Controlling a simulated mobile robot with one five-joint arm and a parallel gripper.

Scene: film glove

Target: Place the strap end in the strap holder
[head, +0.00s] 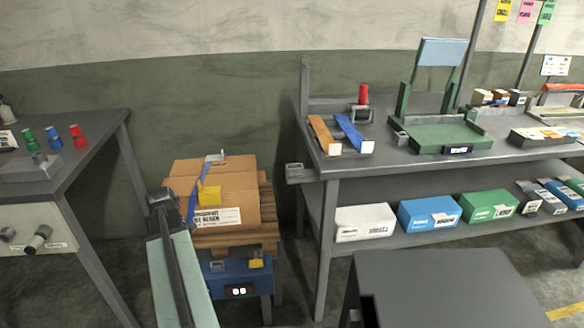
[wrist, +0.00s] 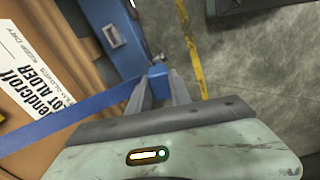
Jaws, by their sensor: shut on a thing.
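My gripper (wrist: 158,82) is shut on the blue end of a strap, and the strap end (wrist: 157,71) shows between the fingertips in the wrist view. The blue strap (wrist: 68,122) runs left from the gripper across the side of a cardboard box. In the head view the strap (head: 201,184) comes down the front of the box (head: 240,180) beside a yellow piece. My arm is left of the box there; its fingertips are not clear. A blue unit (head: 230,280) under the box has a grey fitting and a yellow piece on top. I cannot tell which part is the strap holder.
The box stands on a wooden pallet (head: 240,238). A workbench (head: 410,158) with orange and blue strips and a green fixture is at right, a table (head: 70,150) at left. A dark grey surface (head: 450,290) fills the lower right. Floor shows between.

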